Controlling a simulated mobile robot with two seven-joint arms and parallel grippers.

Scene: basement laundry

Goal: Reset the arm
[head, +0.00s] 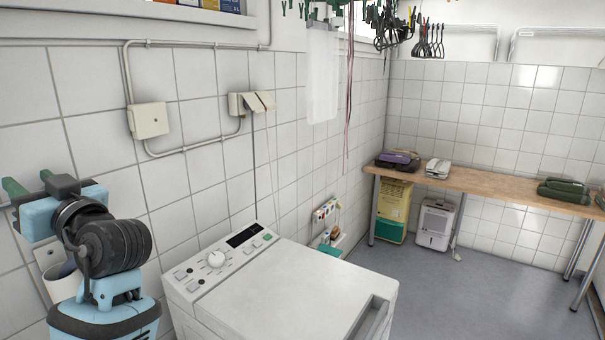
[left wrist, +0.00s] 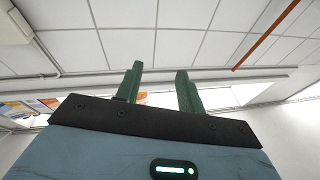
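My left arm (head: 105,250), light blue with black joints, is folded upright at the left of the head view, close to the tiled wall. My left gripper (head: 28,185) is raised at the top of that arm, near the wall. In the left wrist view, the two green fingers of my left gripper (left wrist: 160,88) stand apart with nothing between them, pointing up towards the ceiling. It is open and empty. My right gripper is not in view.
A white washing machine (head: 290,295) stands right of my left arm. A wooden table (head: 480,182) with telephones runs along the back wall; a dehumidifier (head: 436,224) stands underneath. Clothes hangers (head: 390,25) hang overhead. The grey floor (head: 470,290) is clear in the middle.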

